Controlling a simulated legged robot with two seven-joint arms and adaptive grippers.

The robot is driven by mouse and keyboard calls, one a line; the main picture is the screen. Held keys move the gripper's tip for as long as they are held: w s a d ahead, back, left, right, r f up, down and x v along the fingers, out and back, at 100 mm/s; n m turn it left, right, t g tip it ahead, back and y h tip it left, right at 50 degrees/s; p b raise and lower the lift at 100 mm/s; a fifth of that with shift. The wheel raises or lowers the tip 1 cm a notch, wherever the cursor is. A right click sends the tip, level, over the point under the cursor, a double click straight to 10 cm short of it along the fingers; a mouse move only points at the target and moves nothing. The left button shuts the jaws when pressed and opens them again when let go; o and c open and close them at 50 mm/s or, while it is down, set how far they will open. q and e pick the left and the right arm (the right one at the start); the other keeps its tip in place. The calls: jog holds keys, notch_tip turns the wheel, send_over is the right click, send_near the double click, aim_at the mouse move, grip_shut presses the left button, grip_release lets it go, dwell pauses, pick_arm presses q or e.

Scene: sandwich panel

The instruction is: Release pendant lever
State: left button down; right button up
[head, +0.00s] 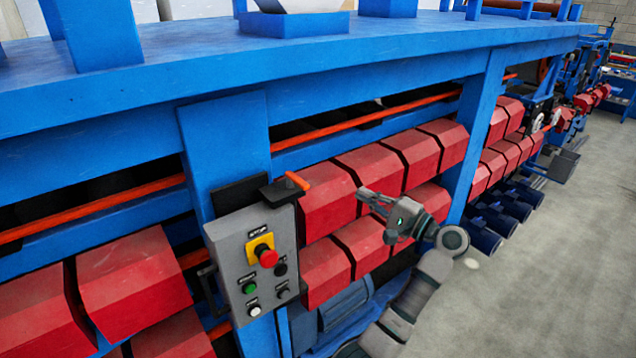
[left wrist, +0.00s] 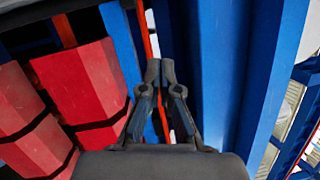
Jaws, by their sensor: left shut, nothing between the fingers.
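The grey pendant box (head: 232,262) hangs on a blue post in the head view. A lever (head: 298,181) with an orange end sticks out to the right from a black block at its top. My left gripper (head: 362,196) is to the right of the lever, apart from it, in front of the red blocks. Its fingers are shut and empty, and they also show closed together in the left wrist view (left wrist: 160,70). I cannot make out the pendant or lever in the left wrist view. My right gripper is not in view.
The pendant carries a red emergency button (head: 267,256) on a yellow plate and several smaller buttons. Rows of red blocks (head: 375,172) sit under the long blue machine frame (head: 330,58). Open grey floor (head: 560,260) lies to the right.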

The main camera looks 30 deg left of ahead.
pick_arm(q)
jog(key=s+a+r+n+p, duration=0.1)
jog(key=s+a+p, duration=0.1)
jog(key=a, duration=0.3)
jog(key=s+a+r+n+h+p, duration=0.1)
jog(key=a+p, duration=0.2)
jog(key=a, duration=0.3)
jog(key=shift+s+p, duration=0.35)
dwell(0.4)
